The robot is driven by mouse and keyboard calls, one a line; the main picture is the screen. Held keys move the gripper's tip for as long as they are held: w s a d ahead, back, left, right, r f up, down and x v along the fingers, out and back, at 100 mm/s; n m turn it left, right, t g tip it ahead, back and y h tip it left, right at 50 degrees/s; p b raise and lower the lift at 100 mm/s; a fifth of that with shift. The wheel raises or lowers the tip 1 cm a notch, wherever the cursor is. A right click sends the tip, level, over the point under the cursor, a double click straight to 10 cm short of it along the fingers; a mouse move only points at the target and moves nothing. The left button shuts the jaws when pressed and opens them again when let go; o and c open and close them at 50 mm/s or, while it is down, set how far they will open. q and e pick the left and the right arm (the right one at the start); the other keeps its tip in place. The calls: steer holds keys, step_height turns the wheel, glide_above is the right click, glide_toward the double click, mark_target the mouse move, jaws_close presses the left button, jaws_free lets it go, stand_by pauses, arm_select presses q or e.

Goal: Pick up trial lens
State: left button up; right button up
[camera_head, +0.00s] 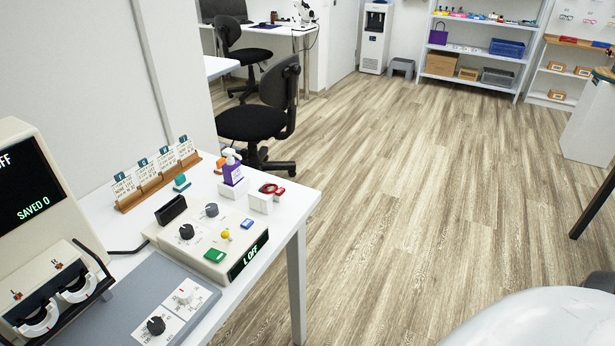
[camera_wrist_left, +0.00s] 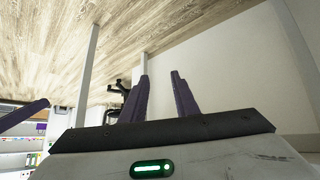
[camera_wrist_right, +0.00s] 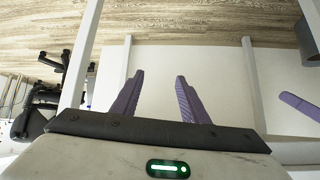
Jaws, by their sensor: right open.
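My right gripper (camera_wrist_right: 160,76) shows in the right wrist view, also open and empty. Neither gripper is in the head view, and the lens is not visible in either wrist view.
Chart cards on a wooden rack (camera_head: 158,184) stand behind. A black chair (camera_head: 255,122) is beyond the table; floor to the right is clear.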

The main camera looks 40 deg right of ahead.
steer(key=w+d+r+t+p, duration=0.2)
steer(key=w+d+r+p, duration=0.35)
steer(key=d+r, duration=0.7)
steer(key=n+t+y, duration=0.1)
steer(key=t+y, duration=0.1)
glide_toward(283, 191)
steer(key=shift+b+x, duration=1.1)
steer(key=shift+x, duration=2.65)
steer(key=shift+a+r, duration=0.1)
jaws_close()
